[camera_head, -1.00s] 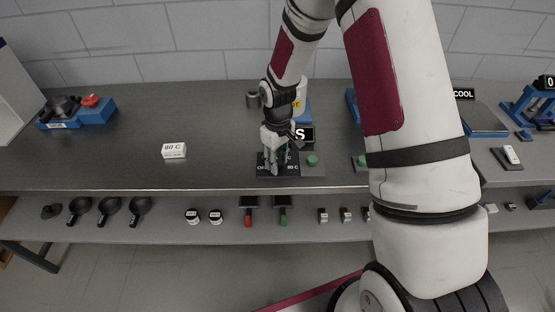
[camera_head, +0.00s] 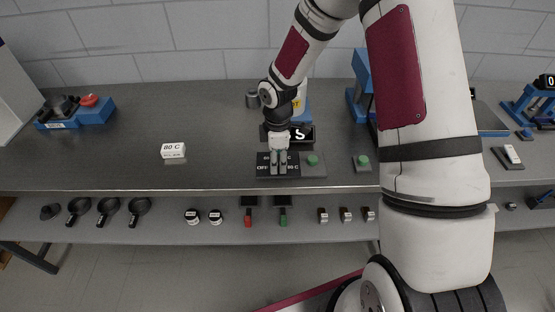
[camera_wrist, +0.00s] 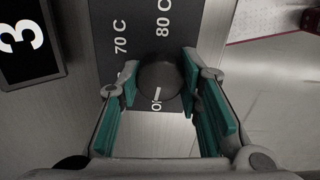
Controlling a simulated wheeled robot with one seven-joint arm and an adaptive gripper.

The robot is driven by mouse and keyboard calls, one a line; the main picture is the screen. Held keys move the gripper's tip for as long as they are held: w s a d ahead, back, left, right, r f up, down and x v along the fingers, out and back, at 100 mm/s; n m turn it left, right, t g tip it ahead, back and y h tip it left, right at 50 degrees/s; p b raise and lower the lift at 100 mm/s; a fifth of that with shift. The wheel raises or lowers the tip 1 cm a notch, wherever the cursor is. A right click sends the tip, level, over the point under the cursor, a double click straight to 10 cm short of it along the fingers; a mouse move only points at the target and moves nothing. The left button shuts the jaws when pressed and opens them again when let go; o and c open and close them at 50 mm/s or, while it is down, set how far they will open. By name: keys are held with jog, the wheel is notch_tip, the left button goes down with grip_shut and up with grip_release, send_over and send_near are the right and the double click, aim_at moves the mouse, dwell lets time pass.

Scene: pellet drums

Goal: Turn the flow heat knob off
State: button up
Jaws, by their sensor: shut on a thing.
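The flow heat knob (camera_wrist: 160,78) is a dark round knob on a black label plate, seen in the wrist view. "70 C" and "80 C" are printed beyond it, and a short white mark shows at its near edge, beside a partly hidden label. My gripper (camera_wrist: 159,92) has its teal-padded fingers on either side of the knob, shut on it. In the head view the gripper (camera_head: 278,163) points down over the black plate (camera_head: 264,171), where "OFF" shows at left and "80 C" at right. The fingers hide the knob there.
A black display (camera_head: 302,134) stands behind the plate. A green button (camera_head: 312,160) is just right of it, and another green button (camera_head: 362,160) lies further right. A white "80 C" card (camera_head: 173,151) stands to the left. The bench between card and plate is clear.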

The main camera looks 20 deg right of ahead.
jog(key=shift+n, duration=0.8)
jog(key=o, duration=1.1)
jog(key=shift+o, duration=0.2)
jog(key=shift+r, duration=0.1)
notch_tip(320, 180, up, 12)
